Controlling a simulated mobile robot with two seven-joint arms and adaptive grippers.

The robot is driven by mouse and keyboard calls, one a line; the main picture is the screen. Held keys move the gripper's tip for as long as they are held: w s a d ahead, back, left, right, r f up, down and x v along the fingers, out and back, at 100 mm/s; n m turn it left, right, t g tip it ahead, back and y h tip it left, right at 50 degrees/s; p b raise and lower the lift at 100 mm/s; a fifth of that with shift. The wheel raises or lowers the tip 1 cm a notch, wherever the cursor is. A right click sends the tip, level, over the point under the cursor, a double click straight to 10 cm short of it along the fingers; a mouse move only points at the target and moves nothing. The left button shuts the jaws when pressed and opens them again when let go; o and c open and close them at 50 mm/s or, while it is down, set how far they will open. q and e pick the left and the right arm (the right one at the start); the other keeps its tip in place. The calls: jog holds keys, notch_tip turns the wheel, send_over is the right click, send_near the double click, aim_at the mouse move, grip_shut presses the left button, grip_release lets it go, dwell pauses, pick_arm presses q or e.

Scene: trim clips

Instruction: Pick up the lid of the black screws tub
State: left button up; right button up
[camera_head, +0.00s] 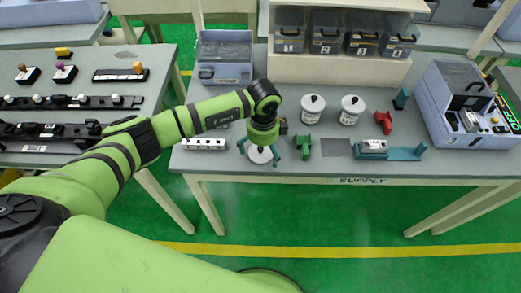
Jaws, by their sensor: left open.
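Two white tubs with lids and dark knobs stand on the supply table: a left one (313,108) and a right one (351,110). Their labels are too small to read, so I cannot tell which is the black screws tub. My left gripper (261,155) points down at the table's front edge, left of both tubs and apart from them. Its teal fingers are open. A pale round thing (261,154) shows between or below the fingers; the gripper hides most of it, and I cannot tell whether they touch. My right gripper is not in view.
A green fixture (303,146), a red part (384,121) and a teal holder (405,153) stand near the tubs. A white strip (204,144) lies left of my gripper. A blue-grey open case (455,115) is at right. Grey bins (326,34) fill the shelf behind.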

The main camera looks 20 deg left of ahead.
pick_arm(q)
jog(key=c, duration=0.8)
jog(key=shift+s, duration=0.15)
jog(key=shift+c, duration=1.1)
